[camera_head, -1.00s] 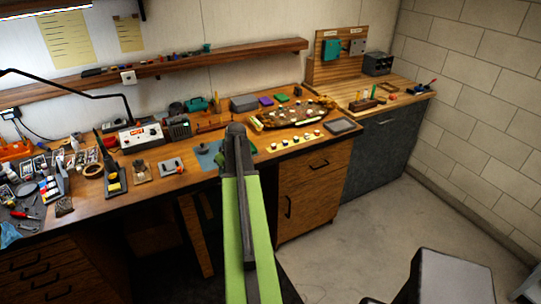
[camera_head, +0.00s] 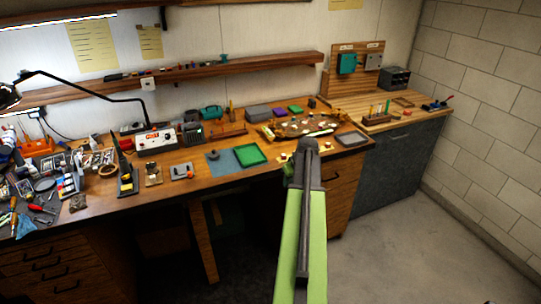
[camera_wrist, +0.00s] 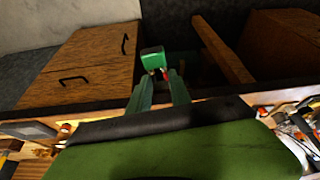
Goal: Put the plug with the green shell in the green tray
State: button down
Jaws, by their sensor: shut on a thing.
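The plug with the green shell (camera_wrist: 153,61) shows in the wrist view between the tips of my gripper (camera_wrist: 160,76). My gripper is shut on it. A small red bit and a pale bit show at the plug's lower end. The green tray (camera_head: 250,154) lies on a blue-grey mat (camera_head: 222,163) on the bench, left of my arm's end. The tray looks empty. It cannot be made out in the wrist view.
The wooden bench (camera_head: 200,187) has several tools on its left. A round wooden board with small parts (camera_head: 300,127) and a grey tray (camera_head: 351,139) lie near my arm's end. A soldering station (camera_head: 150,139) stands behind. Open floor (camera_head: 385,255) lies to the right.

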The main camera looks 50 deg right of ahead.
aim_at(249, 153)
jog(key=z, duration=0.25)
jog(key=i, duration=1.65)
jog(key=z, duration=0.05)
